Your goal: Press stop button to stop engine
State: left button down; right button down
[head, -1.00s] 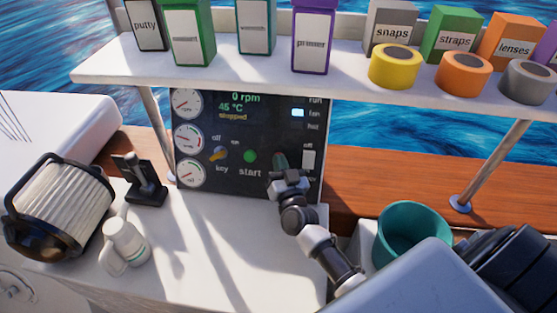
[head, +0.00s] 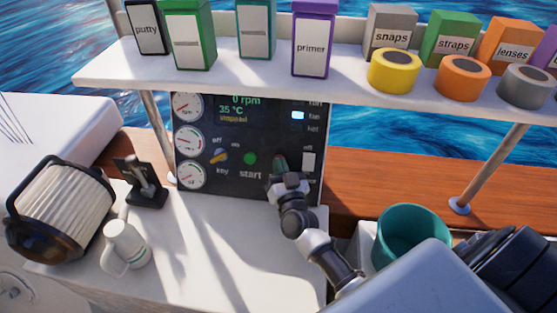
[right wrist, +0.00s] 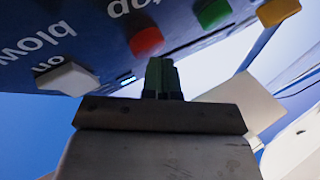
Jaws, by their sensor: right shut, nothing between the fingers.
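The dark engine panel (head: 225,150) stands upright under the shelf; its display (head: 245,107) reads 0 rpm, 35 °C and stopped. The green start button (head: 250,158) and yellow key (head: 218,156) show on it. My right gripper (head: 280,165) is shut and empty in front of the panel, right of the start button. In the right wrist view, the red button (right wrist: 146,41) is uncovered above the fingertips (right wrist: 162,72), which look apart from it. In the head view the red button is hidden behind my gripper. My left gripper is not in view.
A white switch (right wrist: 68,79) sits beside the red button; the green button (right wrist: 212,13) is on its other side. A shelf (head: 350,88) with boxes and tape rolls overhangs the panel.

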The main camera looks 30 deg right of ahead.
jog(key=shift+s+a+r+p, duration=0.3)
jog(key=shift+s+a, duration=0.1)
jog(key=shift+s, duration=0.1)
jog(key=s+a+r+p, duration=0.1)
jog(key=p, duration=0.1)
jog(key=s+a+r+p, duration=0.1)
jog(key=s, duration=0.1)
jog(key=shift+s+a+p, duration=0.3)
jog(key=shift+a+p, duration=0.05)
dwell(0.8)
